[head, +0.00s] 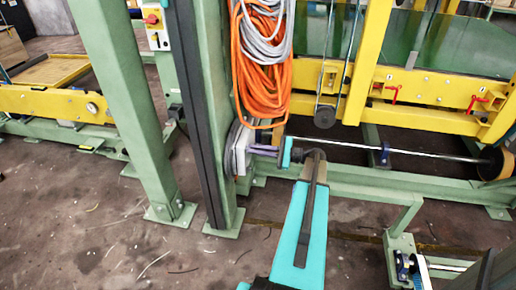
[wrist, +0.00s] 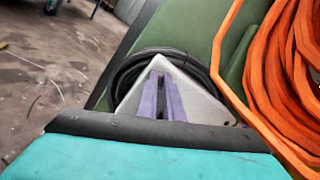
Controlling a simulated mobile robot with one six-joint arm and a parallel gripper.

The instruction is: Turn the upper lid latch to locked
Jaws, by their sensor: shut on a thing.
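A pale grey-white box (head: 241,160) is fixed to the side of a green post. In the wrist view its front face (wrist: 205,102) shows as a tilted pale plate. My gripper (head: 251,149) reaches it from the right, with its purple fingers against that face. In the wrist view the fingers (wrist: 160,75) lie close together, nearly parallel, shut on a small part at the box. That part, where the upper lid latch would be, is hidden by the fingers, so its turn angle cannot be told.
A coiled orange cable (head: 260,70) hangs just above my gripper, and it fills the right of the wrist view (wrist: 295,60). A black cable loop (wrist: 128,72) sits behind the box. A green post (head: 125,100) stands left. Yellow machinery (head: 430,85) is at right.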

